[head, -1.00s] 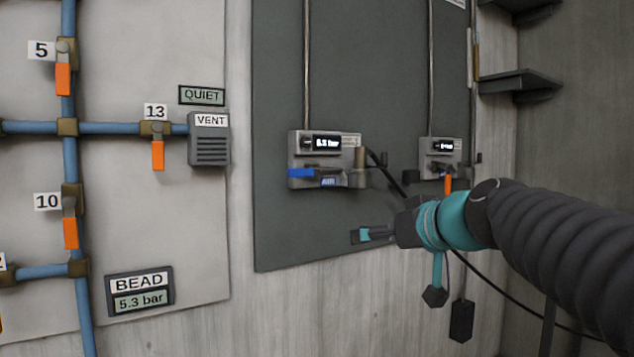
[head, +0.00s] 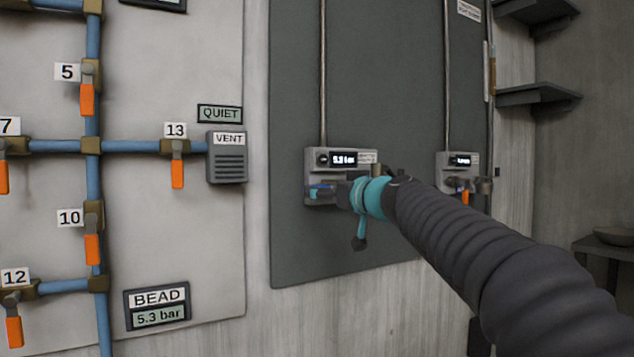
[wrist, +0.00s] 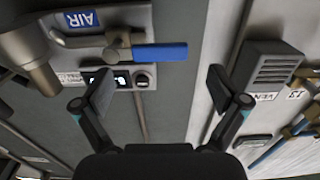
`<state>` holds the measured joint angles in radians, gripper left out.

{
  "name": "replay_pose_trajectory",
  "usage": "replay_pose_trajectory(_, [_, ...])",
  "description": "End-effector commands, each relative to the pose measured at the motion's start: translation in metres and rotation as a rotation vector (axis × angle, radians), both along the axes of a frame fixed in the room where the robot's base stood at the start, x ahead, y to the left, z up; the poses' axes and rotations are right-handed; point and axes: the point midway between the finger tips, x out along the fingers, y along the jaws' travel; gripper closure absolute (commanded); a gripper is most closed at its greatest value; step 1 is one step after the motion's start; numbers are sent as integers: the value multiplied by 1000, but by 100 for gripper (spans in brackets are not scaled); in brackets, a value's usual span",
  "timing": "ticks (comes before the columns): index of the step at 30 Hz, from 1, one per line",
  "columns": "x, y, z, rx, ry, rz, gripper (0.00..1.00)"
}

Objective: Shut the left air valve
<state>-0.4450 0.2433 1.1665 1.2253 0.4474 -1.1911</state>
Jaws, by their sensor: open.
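The left air valve is a grey unit (head: 312,162) with a lit display on the dark panel. Its blue lever (wrist: 160,51) lies level in the wrist view, where the AIR label (wrist: 80,18) appears upside down. In the head view my gripper (head: 318,191) is in front of the valve's lower part and hides most of the lever. In the wrist view my gripper (wrist: 162,82) is open and empty, its fingers apart, with the lever beyond the fingertips. I see no contact between them.
A second valve unit (head: 446,160) with an orange lever is to the right on the same panel. Blue pipes (head: 130,146) with orange levers, a VENT box (head: 227,168) and a BEAD display (head: 157,306) are to the left. Shelves (head: 540,95) stand at the right.

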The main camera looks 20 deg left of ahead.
Motion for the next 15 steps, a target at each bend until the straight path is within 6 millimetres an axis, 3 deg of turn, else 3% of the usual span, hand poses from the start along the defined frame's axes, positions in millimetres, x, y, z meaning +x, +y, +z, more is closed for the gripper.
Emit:
replay_pose_trajectory(6, [23,27,2,-2,1,0,3])
replay_pose_trajectory(15, [36,42,0,-1,1,-1,3])
